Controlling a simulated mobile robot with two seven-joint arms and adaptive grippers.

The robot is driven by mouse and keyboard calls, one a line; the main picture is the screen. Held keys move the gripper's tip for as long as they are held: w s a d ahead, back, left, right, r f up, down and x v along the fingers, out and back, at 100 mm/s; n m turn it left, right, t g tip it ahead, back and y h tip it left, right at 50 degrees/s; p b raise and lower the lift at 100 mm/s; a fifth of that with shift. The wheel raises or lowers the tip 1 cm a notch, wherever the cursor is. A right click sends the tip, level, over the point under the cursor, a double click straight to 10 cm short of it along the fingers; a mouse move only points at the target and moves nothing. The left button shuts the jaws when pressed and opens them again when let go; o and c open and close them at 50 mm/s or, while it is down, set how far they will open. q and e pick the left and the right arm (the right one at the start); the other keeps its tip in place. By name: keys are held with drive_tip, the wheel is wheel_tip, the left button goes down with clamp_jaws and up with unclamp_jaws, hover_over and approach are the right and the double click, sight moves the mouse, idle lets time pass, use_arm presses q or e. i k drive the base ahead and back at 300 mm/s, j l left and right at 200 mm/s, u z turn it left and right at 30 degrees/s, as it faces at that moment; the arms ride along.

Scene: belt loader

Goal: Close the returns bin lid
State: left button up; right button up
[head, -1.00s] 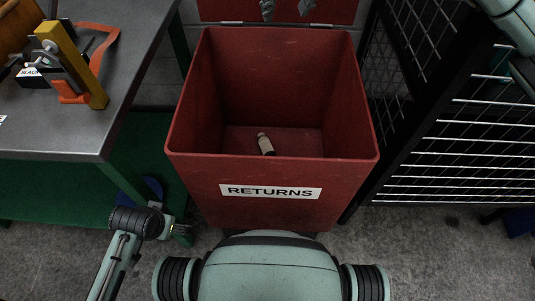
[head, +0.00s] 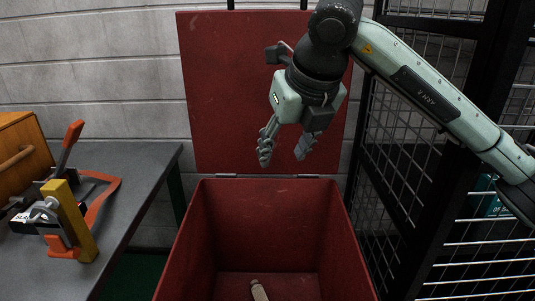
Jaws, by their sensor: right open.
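The red returns bin (head: 270,225) stands in the lower middle of the head view. Its red lid (head: 225,100) is raised upright at the back, hinged along the bin's rear rim. My right gripper (head: 284,153) is in front of the lid, above the rear part of the bin's opening, fingers pointing down. It is open with nothing between the fingers, and I cannot tell whether any part touches the lid. The gripper and arm hide part of the lid's right side. A small pale bottle (head: 259,290) lies inside the bin. My left gripper is out of view.
A grey workbench (head: 140,185) stands to the left with a yellow and orange clamp device (head: 72,225) and a wooden box (head: 22,155). A black wire-mesh cage (head: 400,170) stands close on the right. A block wall (head: 90,75) is behind.

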sight(227, 77)
drive_tip(key=k+l, duration=0.25)
drive_tip(key=k, duration=0.2)
drive_tip(key=k+l, duration=0.3)
drive_tip(key=k, duration=0.15)
